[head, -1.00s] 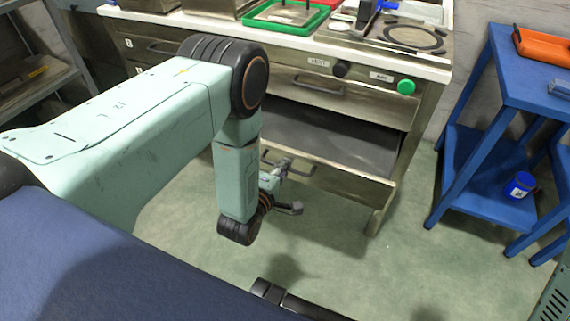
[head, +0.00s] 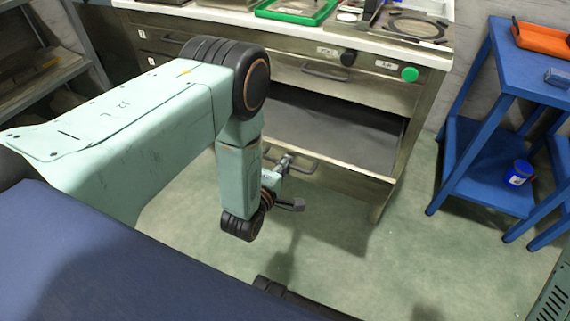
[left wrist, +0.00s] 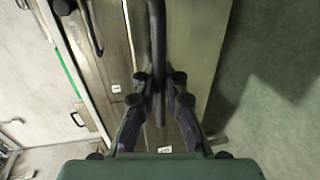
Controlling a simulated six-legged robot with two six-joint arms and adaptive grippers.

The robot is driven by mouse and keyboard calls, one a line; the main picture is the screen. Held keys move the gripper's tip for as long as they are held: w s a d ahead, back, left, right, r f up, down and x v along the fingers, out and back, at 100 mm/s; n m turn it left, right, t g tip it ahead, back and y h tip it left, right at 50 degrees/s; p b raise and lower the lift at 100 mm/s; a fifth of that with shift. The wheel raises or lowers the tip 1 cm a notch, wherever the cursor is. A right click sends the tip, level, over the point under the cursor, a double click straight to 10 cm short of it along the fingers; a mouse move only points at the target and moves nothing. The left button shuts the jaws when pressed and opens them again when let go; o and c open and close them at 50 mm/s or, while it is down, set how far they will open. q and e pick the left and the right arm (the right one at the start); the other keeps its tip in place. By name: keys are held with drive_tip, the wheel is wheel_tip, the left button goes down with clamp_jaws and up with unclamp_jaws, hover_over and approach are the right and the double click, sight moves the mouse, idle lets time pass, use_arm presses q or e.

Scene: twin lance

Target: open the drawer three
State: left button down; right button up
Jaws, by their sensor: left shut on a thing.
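The lower right drawer (head: 335,130) of the metal cabinet stands well open in the head view, its dark inside bare. I cannot read its number. My left gripper (head: 286,162) is at the front of this drawer, shut on its bar handle (head: 303,170). In the left wrist view the two fingers (left wrist: 159,80) close around the handle bar (left wrist: 157,35), which runs up the picture between them. The drawer front (left wrist: 190,50) lies just behind the bar. My left arm hides the drawer's left end in the head view. My right gripper is not in view.
The upper right drawer (head: 340,82) is shut, with a black knob (head: 348,58) and a green knob (head: 409,74) above it. Trays stand on the white worktop (head: 330,30). A blue trolley (head: 470,165) stands at the right. Green floor (head: 340,230) in front is clear.

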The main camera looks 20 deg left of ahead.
use_arm(q)
drive_tip(key=shift+w+d+r, duration=0.1)
drive_tip(key=shift+d, duration=0.1)
drive_tip(key=c, duration=1.7)
unclamp_jaws()
drive_tip(key=shift+a, duration=0.1)
drive_tip(key=shift+s, duration=0.2)
drive_tip(key=s, duration=0.3)
drive_tip(key=s+r, duration=0.1)
drive_tip(key=s, duration=0.3)
drive_tip(key=s+r, duration=0.1)
drive_tip(key=s, duration=0.3)
drive_tip(key=shift+s+a+r, duration=0.15)
drive_tip(key=shift+s+a, duration=0.05)
drive_tip(key=shift+s, duration=0.05)
